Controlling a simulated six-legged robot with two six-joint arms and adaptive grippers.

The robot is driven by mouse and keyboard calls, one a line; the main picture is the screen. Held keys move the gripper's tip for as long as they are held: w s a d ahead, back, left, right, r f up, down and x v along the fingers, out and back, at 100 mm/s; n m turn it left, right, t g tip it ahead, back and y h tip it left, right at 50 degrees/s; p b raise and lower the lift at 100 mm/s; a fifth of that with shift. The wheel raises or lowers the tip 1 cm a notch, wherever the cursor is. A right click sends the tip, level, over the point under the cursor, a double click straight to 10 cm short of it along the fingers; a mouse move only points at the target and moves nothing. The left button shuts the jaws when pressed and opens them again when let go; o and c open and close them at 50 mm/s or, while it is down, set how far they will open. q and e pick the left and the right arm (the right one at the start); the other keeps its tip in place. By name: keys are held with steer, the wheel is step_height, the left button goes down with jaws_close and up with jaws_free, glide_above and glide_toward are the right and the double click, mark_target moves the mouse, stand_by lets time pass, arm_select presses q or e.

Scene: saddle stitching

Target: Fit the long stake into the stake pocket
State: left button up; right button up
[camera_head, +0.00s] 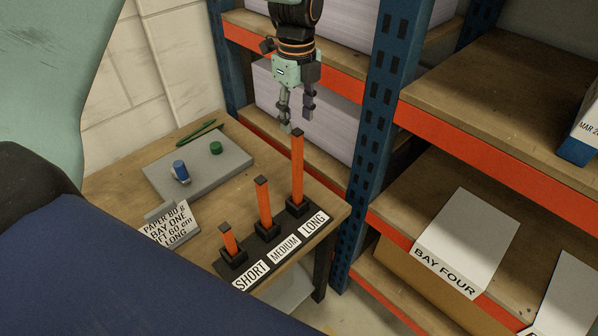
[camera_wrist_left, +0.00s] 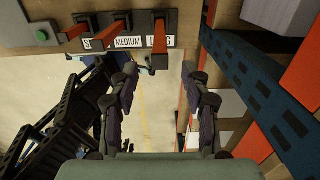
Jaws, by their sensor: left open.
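The long stake (camera_head: 297,168) is orange with a dark cap and stands upright in a dark socket behind the LONG label (camera_head: 314,223). My left gripper (camera_head: 297,118) points down just above the top of this stake, open and empty. In the left wrist view the long stake (camera_wrist_left: 159,38) shows at the top, a little beyond the gap between the open fingers (camera_wrist_left: 160,72). The medium stake (camera_head: 263,203) and the short stake (camera_head: 229,240) stand in the same rack. I cannot make out the stake pocket. My right gripper is not in view.
The wooden table (camera_head: 185,150) holds a grey board (camera_head: 205,163) with a blue-and-white item, a green cap and a green pen. A lettered card (camera_head: 170,222) stands at its front left. A blue rack upright (camera_head: 383,110) and orange shelf beams stand close right of the gripper.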

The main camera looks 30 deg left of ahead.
mark_target(298, 132)
arm_select(q)
step_height(298, 132, down, 5)
steer(key=shift+s+d+f+p, duration=0.1)
steer(key=shift+d+f+p, duration=0.05)
steer(key=shift+p, duration=0.55)
steer(key=shift+f, duration=0.4)
steer(key=shift+a+f, duration=0.15)
steer(key=shift+a, duration=0.1)
steer(key=shift+d, duration=0.2)
steer(key=c, duration=0.6)
steer(key=shift+a, duration=0.15)
jaws_close()
